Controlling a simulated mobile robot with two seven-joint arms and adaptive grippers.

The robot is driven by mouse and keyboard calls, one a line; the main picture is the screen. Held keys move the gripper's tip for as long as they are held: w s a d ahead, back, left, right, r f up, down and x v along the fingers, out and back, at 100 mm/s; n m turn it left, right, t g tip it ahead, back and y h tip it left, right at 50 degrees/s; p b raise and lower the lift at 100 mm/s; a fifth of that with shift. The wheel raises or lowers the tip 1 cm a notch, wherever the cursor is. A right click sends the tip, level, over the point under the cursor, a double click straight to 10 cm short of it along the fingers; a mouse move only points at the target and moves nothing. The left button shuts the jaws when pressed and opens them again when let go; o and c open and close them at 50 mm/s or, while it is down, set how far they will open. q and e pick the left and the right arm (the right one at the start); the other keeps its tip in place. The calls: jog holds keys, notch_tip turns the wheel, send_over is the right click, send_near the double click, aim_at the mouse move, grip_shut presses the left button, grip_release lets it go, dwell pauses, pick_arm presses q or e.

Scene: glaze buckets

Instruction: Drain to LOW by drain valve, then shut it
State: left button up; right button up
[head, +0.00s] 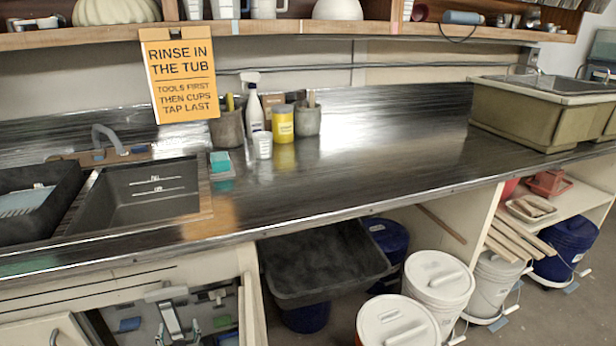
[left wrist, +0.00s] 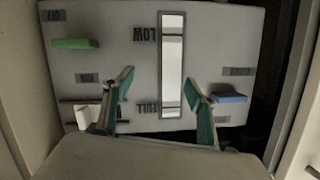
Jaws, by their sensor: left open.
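In the left wrist view, the picture is upside down and faces a pale panel (left wrist: 110,60). A tall gauge strip (left wrist: 172,65) runs down it, with LOW marked near the picture's top and FULL lower. The strip looks pale; I cannot make out a level. A green handle (left wrist: 75,43) sticks out at the left and a blue handle (left wrist: 228,98) at the right. My left gripper (left wrist: 158,108) is open and empty before the panel, apart from both handles. My right gripper is not in view.
The panel sits in a bay under the dark counter (head: 330,175), between cabinet walls. A black tub (head: 320,265) and several lidded buckets (head: 440,278) stand right of it. A sink (head: 150,190) and an orange sign (head: 180,75) are above.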

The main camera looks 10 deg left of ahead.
pick_arm(q)
jog(key=n+h, duration=0.1)
jog(key=h, duration=0.1)
send_near(224, 326)
jog(key=x, duration=0.5)
jog(key=shift+w+d+r, duration=0.1)
jog(key=shift+w+r, duration=0.1)
jog(key=shift+w, duration=0.15)
jog(key=shift+w+a+n, duration=0.25)
jog(key=shift+n, duration=0.05)
jog(key=shift+w+f+g, duration=0.15)
jog(key=shift+f+g, duration=0.1)
jog(key=shift+g, duration=0.05)
jog(key=shift+w+f, duration=0.2)
jog(key=shift+w, duration=0.15)
jog(key=shift+w+a+f, duration=0.2)
jog(key=shift+w+a, duration=0.1)
jog(key=shift+a, duration=0.05)
